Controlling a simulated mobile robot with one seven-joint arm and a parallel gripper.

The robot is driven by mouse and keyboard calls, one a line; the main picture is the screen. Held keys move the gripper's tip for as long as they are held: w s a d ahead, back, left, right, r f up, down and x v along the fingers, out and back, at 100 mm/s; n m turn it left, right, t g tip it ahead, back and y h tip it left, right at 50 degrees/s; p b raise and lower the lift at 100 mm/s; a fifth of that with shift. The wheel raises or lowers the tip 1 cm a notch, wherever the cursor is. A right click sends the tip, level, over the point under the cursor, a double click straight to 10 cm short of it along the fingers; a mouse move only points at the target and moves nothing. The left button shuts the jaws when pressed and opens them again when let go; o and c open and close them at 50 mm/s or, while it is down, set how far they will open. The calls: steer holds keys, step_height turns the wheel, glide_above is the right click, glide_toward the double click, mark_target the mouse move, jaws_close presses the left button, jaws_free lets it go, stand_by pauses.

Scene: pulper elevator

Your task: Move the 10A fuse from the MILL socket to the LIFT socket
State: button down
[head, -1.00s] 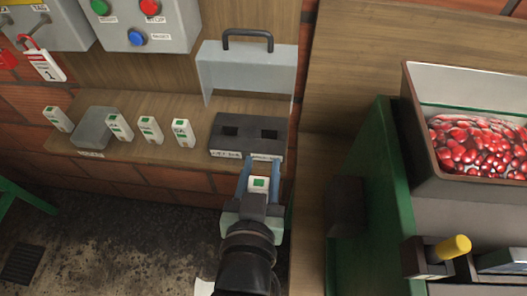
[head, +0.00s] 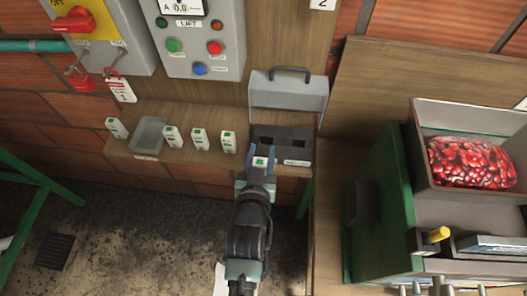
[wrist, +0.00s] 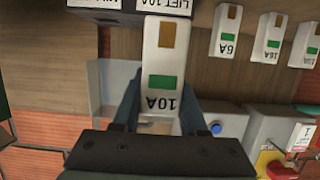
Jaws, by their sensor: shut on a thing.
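My gripper (head: 262,160) is shut on the white 10A fuse (head: 260,162), which has a green patch. In the wrist view the fuse (wrist: 164,75) stands between my fingers with its 10A lettering upside down. The dark socket block (head: 282,133) sits on the shelf with its grey lid (head: 289,96) raised. Its two square openings look empty. In the wrist view the LIFT 10A label (wrist: 165,4) is straight beyond the fuse, and the MILL label is cut off to its left. The fuse is at the block's front, on the LIFT side; I cannot tell whether they touch.
Several other fuses (head: 200,139) and a shallow grey tray (head: 148,147) stand on the shelf to the left. A bin of red fruit (head: 470,163) is at right.

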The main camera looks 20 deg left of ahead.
steer(key=shift+w+d, duration=0.1)
steer(key=b, duration=0.7)
glide_above(267, 132)
steer(key=shift+f, duration=0.5)
steer(key=shift+w+f, duration=0.15)
stand_by(0.9)
steer(key=shift+f+b, duration=1.3)
steer(key=shift+f, duration=0.2)
stand_by(1.8)
steer(key=shift+f+b, duration=0.3)
steer(key=shift+f+b, duration=0.3)
steer(key=shift+f, duration=0.05)
stand_by(0.5)
stand_by(0.3)
